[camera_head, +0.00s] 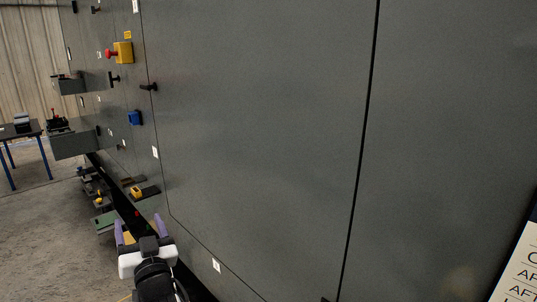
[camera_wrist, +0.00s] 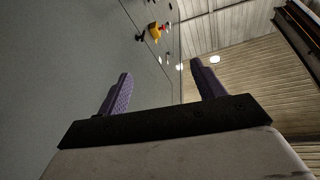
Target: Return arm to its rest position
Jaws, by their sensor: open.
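My gripper (camera_head: 140,232) shows at the bottom left of the head view, its two purple fingers spread apart. It is beside the lower part of the large grey enclosure wall (camera_head: 260,130). In the wrist view, my gripper (camera_wrist: 160,92) also stands open with nothing between its fingers. The grey wall (camera_wrist: 60,70) fills the left side of that view. My arm's dark wrist and white mount run to the bottom edge of the head view. The rest of the arm is out of sight.
A yellow box with a red button (camera_head: 123,52) sticks out from the wall. A blue block (camera_head: 134,118) and dark handles sit nearby. Grey shelves (camera_head: 75,145) project at the left. A blue-legged table (camera_head: 22,130) stands farther back. A white sign (camera_head: 520,265) is at lower right.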

